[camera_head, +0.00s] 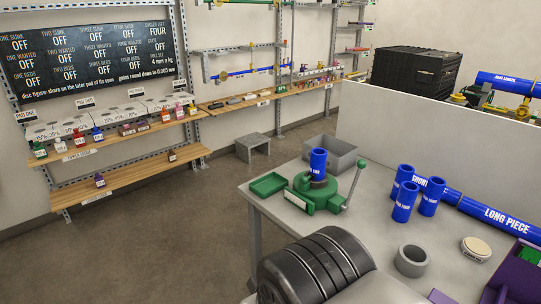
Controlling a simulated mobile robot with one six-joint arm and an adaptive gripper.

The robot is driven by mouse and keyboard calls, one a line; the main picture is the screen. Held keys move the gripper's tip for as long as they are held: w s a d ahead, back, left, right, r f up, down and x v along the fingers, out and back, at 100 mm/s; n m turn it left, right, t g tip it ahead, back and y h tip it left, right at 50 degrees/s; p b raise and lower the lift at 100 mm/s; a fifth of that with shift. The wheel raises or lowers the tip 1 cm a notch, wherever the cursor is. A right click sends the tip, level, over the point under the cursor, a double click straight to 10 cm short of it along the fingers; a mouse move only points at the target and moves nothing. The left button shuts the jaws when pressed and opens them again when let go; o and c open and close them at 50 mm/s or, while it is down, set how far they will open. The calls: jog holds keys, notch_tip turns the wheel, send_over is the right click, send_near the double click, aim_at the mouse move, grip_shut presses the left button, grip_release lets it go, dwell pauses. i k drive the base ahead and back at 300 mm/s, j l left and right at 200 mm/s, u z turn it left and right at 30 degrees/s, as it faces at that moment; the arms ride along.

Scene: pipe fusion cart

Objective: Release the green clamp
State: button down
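The green clamp (325,198) stands on the grey table near its left edge. A short blue pipe piece (318,164) stands upright in it. A grey lever (353,184) with a round knob rises at the clamp's right side, tilted up and to the right. I cannot tell whether the clamp's jaws are tight on the pipe. My gripper is not in view.
A green tray (268,184) and a grey bin (337,153) lie beside the clamp. Several blue pipe pieces (404,201), a grey ring (411,261) and a round disc (476,248) occupy the table's right. A low wall (440,140) stands behind.

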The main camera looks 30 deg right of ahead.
aim_at(303, 180)
jog(key=i+j+z, duration=0.1)
jog(key=i+z, duration=0.3)
jog(key=i, duration=0.15)
jog(key=i+j+z, duration=0.25)
jog(key=i+z, duration=0.15)
jog(key=i+j+z, duration=0.8)
jog(key=j, duration=0.25)
jog(key=i, duration=0.1)
